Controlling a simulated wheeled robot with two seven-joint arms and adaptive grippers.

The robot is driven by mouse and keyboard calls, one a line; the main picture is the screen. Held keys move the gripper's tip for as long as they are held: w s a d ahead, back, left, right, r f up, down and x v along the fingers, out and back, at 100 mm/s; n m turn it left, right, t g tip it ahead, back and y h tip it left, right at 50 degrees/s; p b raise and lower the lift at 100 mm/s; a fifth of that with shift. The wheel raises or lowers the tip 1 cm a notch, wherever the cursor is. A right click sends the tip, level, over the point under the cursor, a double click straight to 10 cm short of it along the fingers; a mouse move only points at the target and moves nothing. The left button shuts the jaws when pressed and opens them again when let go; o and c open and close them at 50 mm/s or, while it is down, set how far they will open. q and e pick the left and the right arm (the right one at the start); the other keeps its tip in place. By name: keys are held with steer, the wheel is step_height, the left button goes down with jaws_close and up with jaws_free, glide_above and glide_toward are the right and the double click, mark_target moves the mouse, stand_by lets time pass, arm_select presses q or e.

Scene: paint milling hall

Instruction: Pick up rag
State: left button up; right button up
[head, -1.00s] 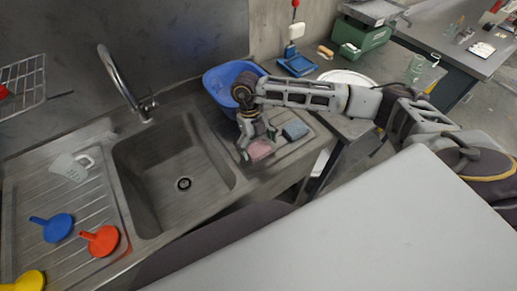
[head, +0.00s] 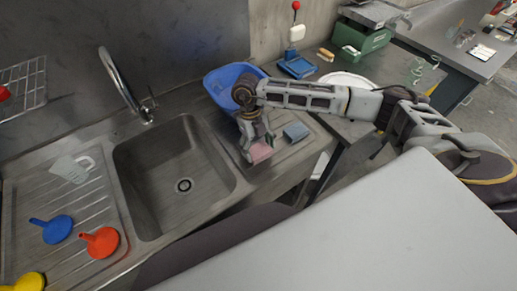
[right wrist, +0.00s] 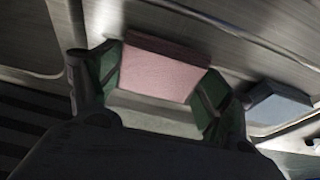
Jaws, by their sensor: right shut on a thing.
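The pink rag (head: 261,152) is a small folded block at the drainboard right of the sink. It also shows in the right wrist view (right wrist: 158,68), between the green-padded fingers. My right gripper (head: 257,148) points down and is shut on the rag, with a finger pad at each side of it. The fingers hide part of the rag in the head view. I cannot tell whether the rag still touches the drainboard. My left gripper is not in view.
A blue-grey block (head: 295,131) lies close to the right of the rag, and also shows in the right wrist view (right wrist: 279,105). A blue basin (head: 222,78) stands behind the gripper. The empty sink (head: 170,185) is to the left, with funnels beyond it.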

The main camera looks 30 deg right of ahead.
mark_target(258, 149)
step_height(258, 149, up, 10)
steer(key=b, duration=0.1)
stand_by(0.5)
steer(key=o, duration=0.4)
steer(key=c, duration=0.4)
stand_by(0.8)
